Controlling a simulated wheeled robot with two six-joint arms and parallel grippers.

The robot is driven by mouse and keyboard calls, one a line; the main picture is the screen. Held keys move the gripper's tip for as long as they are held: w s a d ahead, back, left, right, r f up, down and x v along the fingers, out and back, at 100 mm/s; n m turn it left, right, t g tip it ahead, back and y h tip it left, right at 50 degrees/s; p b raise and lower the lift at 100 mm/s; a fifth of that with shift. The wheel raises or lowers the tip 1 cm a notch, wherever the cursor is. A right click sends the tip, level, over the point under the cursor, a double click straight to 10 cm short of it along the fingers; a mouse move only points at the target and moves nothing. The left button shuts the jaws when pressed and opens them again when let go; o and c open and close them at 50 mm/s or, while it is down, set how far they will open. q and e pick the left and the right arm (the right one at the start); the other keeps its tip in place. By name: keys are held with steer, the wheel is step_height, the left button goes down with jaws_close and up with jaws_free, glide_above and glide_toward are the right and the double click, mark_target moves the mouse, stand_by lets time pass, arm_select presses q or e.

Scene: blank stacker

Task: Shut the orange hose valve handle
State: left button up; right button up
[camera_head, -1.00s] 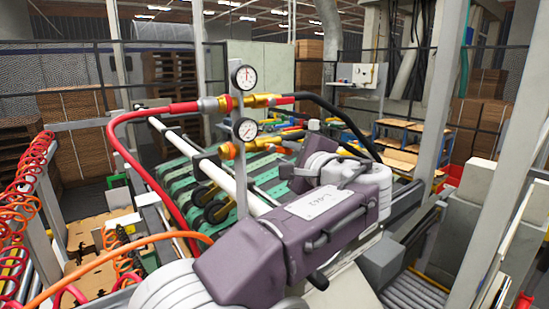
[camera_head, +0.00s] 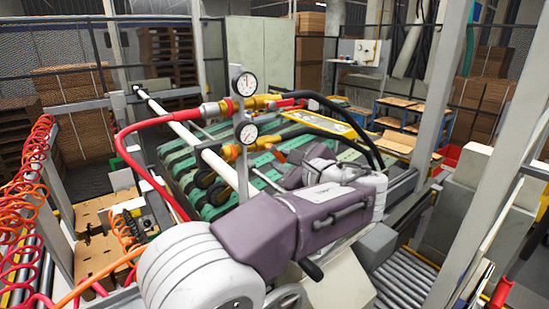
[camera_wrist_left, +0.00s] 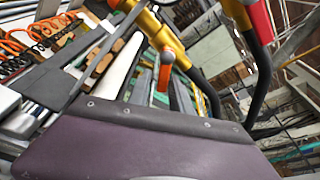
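Two pipe valves sit on a grey post with two round gauges in the head view. The orange valve handle (camera_head: 231,152) is on the lower pipe, beside the lower gauge (camera_head: 246,133). An orange handle-like piece with a grey end (camera_wrist_left: 167,57) shows in the left wrist view, beneath a yellow pipe (camera_wrist_left: 155,27). My left gripper (camera_head: 282,179) is right of and below the lower valve, apart from the handle in the picture. Its fingertips are too small and partly hidden to read. The wrist view shows only its purple housing. My right gripper is not in view.
A red hose (camera_head: 125,140) joins the upper pipe, and black hoses (camera_head: 340,112) leave to the right. The green slatted conveyor (camera_head: 180,165) lies behind the post. Coiled orange hoses (camera_head: 28,180) hang at the left. Rollers (camera_head: 405,275) lie at lower right.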

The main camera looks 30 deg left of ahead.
arm_select(q)
steer(key=s+d+r+m+g+p, duration=0.1)
steer(key=s+d+m+g+p, duration=0.1)
steer(key=s+d+m+p, duration=0.3)
steer(key=shift+s+d+r+m+g+y+p, duration=0.15)
steer(key=shift+d+r+m+g+y+p, duration=0.35)
steer(key=shift+d+p, duration=0.75)
stand_by(0.8)
steer(key=shift+a+f, duration=0.15)
steer(key=shift+f, duration=0.05)
